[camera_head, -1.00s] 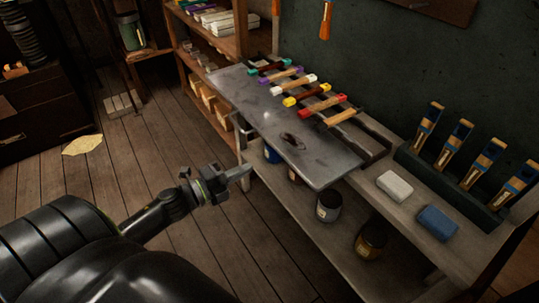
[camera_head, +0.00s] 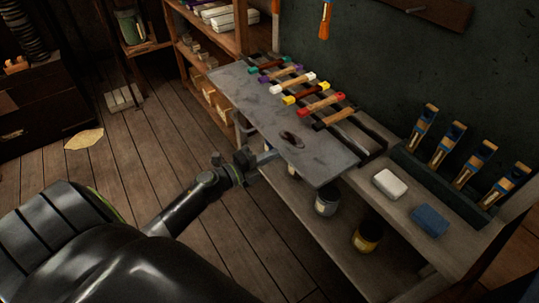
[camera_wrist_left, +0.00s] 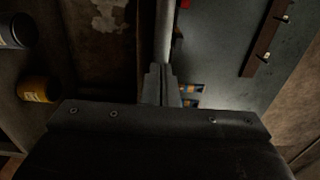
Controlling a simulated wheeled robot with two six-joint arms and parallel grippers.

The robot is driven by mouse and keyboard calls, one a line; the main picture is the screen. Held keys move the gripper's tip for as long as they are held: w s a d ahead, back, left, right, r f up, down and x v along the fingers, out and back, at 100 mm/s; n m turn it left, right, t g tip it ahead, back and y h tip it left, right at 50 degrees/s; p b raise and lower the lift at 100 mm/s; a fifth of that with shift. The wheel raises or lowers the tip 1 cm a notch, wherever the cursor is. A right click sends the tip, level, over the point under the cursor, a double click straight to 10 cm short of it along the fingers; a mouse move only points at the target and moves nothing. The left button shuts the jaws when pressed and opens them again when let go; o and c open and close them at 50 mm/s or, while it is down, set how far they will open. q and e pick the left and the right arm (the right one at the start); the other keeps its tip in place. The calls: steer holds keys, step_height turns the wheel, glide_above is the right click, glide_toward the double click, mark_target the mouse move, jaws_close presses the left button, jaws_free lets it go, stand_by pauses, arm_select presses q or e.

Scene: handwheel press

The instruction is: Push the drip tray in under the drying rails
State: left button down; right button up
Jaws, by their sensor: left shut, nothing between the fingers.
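The drip tray (camera_head: 240,95) is a flat grey metal sheet with a dark stain near its front right end. It lies on the bench and juts out past the front edge. The drying rails (camera_head: 371,147) are dark bars at the back of the tray, with several coloured-ended wooden-handled tools across them. My left gripper (camera_head: 270,156) is shut and empty at the tray's front edge. In the left wrist view its fingers (camera_wrist_left: 160,84) point along a pale edge strip; I cannot tell whether they touch the tray. My right gripper is not in view.
A white block (camera_head: 391,184) and a blue block (camera_head: 430,220) lie on the bench at right, before a dark rack (camera_head: 445,185) of wooden-handled brushes. Jars (camera_head: 367,236) stand on the lower shelf. A shelf unit (camera_head: 185,55) stands behind left.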

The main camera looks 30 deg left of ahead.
mark_target(293, 145)
arm_select(q)
steer(key=p+x, duration=0.1)
steer(key=x, duration=0.7)
steer(key=shift+w+d, duration=0.1)
steer(key=shift+w, duration=0.15)
steer(key=shift+s, duration=0.1)
